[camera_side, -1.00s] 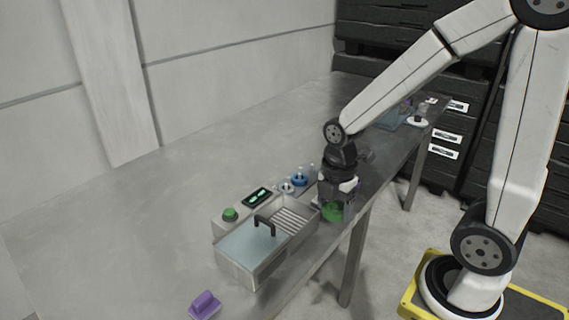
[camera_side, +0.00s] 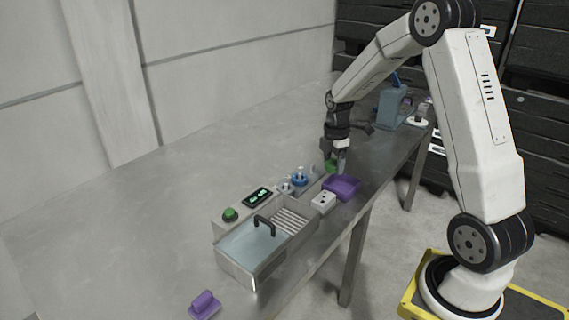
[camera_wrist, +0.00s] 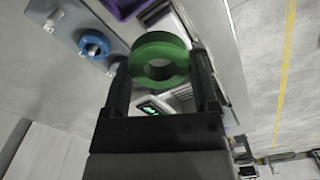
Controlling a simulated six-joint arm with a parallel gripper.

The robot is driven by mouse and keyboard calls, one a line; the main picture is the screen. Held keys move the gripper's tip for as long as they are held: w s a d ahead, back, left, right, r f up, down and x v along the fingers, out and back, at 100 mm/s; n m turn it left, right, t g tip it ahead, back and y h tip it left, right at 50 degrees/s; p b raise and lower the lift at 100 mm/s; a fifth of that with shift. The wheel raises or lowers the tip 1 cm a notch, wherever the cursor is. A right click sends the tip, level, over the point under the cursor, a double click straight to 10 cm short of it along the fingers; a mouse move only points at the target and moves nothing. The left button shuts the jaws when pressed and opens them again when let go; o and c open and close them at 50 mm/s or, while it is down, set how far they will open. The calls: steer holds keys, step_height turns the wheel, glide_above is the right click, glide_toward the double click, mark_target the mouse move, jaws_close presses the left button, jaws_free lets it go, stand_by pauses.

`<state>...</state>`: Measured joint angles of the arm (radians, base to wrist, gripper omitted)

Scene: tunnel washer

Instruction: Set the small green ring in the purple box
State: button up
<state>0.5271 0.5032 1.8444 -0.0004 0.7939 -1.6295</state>
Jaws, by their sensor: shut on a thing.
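My gripper (camera_side: 338,166) is shut on the small green ring (camera_side: 330,165). In the wrist view the ring (camera_wrist: 158,46) sits between the two fingers of my gripper (camera_wrist: 160,80), its hole facing the camera. The purple box (camera_side: 343,190) is an open tray near the table's right edge, just in front of my gripper in the side view. The ring appears above the table, behind and a little left of the box. A corner of the box (camera_wrist: 122,7) shows at the top of the wrist view.
A blue ring (camera_side: 299,181) sits around a peg on a grey strip. A white block (camera_side: 323,201) stands beside the purple box. A basin with a handled lid (camera_side: 248,246) is nearer the front. A blue container (camera_side: 391,108) stands farther back. The table's left is clear.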

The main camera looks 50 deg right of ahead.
steer(key=d+f+m, duration=0.1)
steer(key=d+f, duration=0.1)
steer(key=d, duration=0.5)
steer(key=shift+w, duration=0.25)
steer(key=shift+a+f, duration=0.1)
steer(key=shift+f, duration=0.1)
steer(key=shift+f, duration=2.6)
steer(key=shift+f, duration=0.2)
steer(key=o, duration=1.2)
steer(key=shift+r, duration=0.1)
steer(key=shift+r, duration=3.65)
